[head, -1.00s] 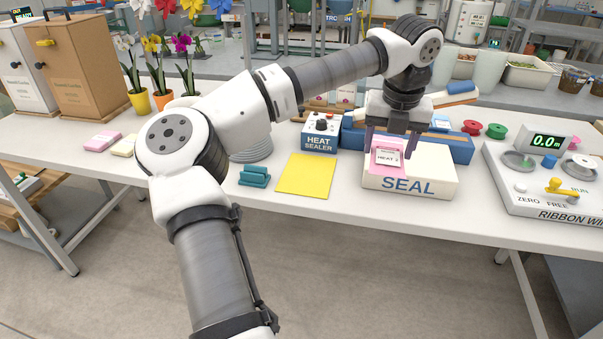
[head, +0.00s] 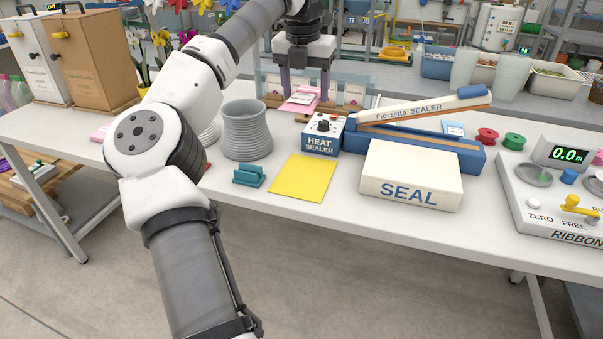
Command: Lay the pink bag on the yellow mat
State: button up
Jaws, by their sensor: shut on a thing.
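The pink bag (head: 299,101) hangs in my gripper (head: 300,90) in the head view, above the back part of the bench. The fingers are shut on it, one at each side. It is behind the heat sealer box and well apart from the yellow mat. The yellow mat (head: 302,181) lies flat and bare near the front edge of the bench, left of the white SEAL block.
The SEAL block (head: 411,178) stands bare right of the mat, with the blue bar sealer (head: 425,140) behind. The heat sealer box (head: 324,134) is behind the mat. A teal clip (head: 249,175) and a ribbed grey pot (head: 247,131) stand to its left. A ribbon winder (head: 555,190) is at right.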

aim_at(305, 175)
notch_tip(305, 175, down, 20)
jog(key=shift+r+p, duration=0.2)
jog(key=shift+p, duration=0.2)
jog(key=shift+f, duration=0.15)
jog(key=o, duration=1)
jog(key=r, duration=0.4)
jog(key=s+r, duration=0.1)
jog(key=r, duration=0.3)
jog(key=r+b, duration=0.1)
jog(key=r, duration=0.3)
jog(key=shift+s+a+r, duration=0.1)
jog(key=shift+s+a, duration=0.2)
jog(key=shift+s, duration=0.05)
